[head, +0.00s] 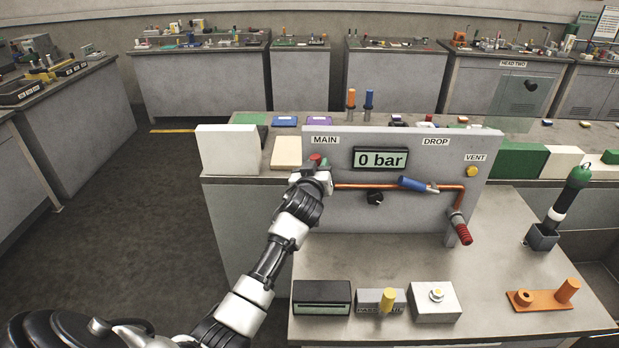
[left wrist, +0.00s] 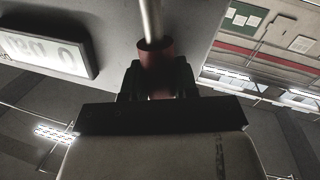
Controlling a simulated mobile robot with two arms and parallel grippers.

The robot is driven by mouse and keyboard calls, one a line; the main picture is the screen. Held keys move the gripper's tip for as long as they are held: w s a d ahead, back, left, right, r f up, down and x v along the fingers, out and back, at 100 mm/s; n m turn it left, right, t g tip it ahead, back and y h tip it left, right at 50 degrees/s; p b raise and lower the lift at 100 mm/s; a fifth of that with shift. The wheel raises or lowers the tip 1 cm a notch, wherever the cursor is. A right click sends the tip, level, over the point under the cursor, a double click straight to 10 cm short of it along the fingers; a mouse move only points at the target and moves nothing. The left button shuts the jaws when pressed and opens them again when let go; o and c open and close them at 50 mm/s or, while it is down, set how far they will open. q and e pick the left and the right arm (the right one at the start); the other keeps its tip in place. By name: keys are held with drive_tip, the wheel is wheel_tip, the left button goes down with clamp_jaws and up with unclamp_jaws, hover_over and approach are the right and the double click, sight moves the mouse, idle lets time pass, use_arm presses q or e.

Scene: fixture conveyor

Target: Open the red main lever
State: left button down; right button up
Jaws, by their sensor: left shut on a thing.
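The panel (head: 350,218) stands on the bench with the labels MAIN (head: 323,140), DROP and VENT. The red main lever (head: 316,158) shows only as a small red bit under the MAIN label, mostly hidden by my left gripper (head: 318,174). In the left wrist view, my left gripper (left wrist: 158,82) is shut on the lever's dull red grip (left wrist: 156,54). A metal rod (left wrist: 150,18) runs up from the grip. The display (head: 380,160) reads 0 bar. My right gripper is out of view.
A copper pipe (head: 370,186) crosses the panel with a blue lever (head: 412,184) on it and a red ribbed handle (head: 462,232) at its right end. A white block (head: 228,150) stands left of the panel. Small boxes sit on the bench in front.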

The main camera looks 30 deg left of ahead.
use_arm(q)
drive_tip(key=shift+w+d+r+m, duration=0.1)
drive_tip(key=shift+d+r+m, duration=0.05)
drive_tip(key=shift+d+m, duration=0.3)
drive_tip(key=shift+w+d+m+p, duration=0.1)
drive_tip(key=shift+w+m+p, duration=0.05)
drive_tip(key=shift+m+p, duration=0.3)
drive_tip(key=shift+w+d+m, duration=0.15)
drive_tip(key=shift+m, duration=0.15)
drive_tip(key=shift+d+g, duration=0.1)
drive_tip(key=shift+g, duration=0.2)
drive_tip(key=c, duration=1.3)
unclamp_jaws()
drive_tip(key=o, duration=0.5)
drive_tip(key=shift+w, duration=0.15)
drive_tip(key=shift+c, duration=0.2)
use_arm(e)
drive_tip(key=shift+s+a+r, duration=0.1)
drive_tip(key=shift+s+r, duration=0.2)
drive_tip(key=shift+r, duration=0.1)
